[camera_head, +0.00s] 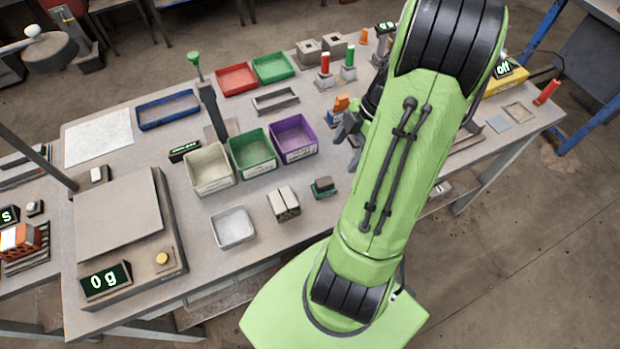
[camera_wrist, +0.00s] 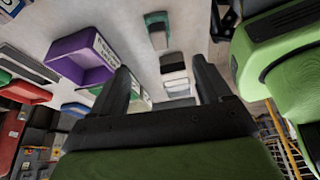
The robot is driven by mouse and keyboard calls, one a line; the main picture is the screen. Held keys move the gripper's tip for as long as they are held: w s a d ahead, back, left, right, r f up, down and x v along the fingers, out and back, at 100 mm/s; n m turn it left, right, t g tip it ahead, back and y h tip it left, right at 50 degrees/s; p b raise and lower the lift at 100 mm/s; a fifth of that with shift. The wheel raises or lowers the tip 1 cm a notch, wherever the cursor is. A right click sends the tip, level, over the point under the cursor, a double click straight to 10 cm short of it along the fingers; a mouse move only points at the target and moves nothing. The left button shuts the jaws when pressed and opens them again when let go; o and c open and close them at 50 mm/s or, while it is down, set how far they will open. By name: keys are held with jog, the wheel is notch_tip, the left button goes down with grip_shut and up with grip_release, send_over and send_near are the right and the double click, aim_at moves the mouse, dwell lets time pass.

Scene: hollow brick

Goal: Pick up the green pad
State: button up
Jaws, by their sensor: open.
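The likely green pad (camera_head: 327,193) is a small green piece at the front middle of the workbench, with a dark grey-brown block on it. In the wrist view a teal-green piece (camera_wrist: 155,17) with a brownish block against it lies near the top edge, beyond the fingertips. My gripper (camera_head: 347,128) is right of the purple bin, behind the green piece and apart from it. In the wrist view its two dark fingers (camera_wrist: 161,82) stand apart with nothing held between them. My arm hides part of the bench to the right.
A purple bin (camera_head: 293,120) stands close left of my gripper; it also shows in the wrist view (camera_wrist: 78,65). A green bin (camera_head: 252,136) and a cream bin (camera_head: 208,152) stand beside it. Pale blocks (camera_head: 284,204) and a metal tray (camera_head: 233,227) lie left of the green piece.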

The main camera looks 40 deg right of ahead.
aim_at(326, 180)
jog(key=b+x, duration=0.2)
jog(key=x, duration=1.2)
jog(key=shift+d, duration=0.1)
jog(key=c, duration=1.1)
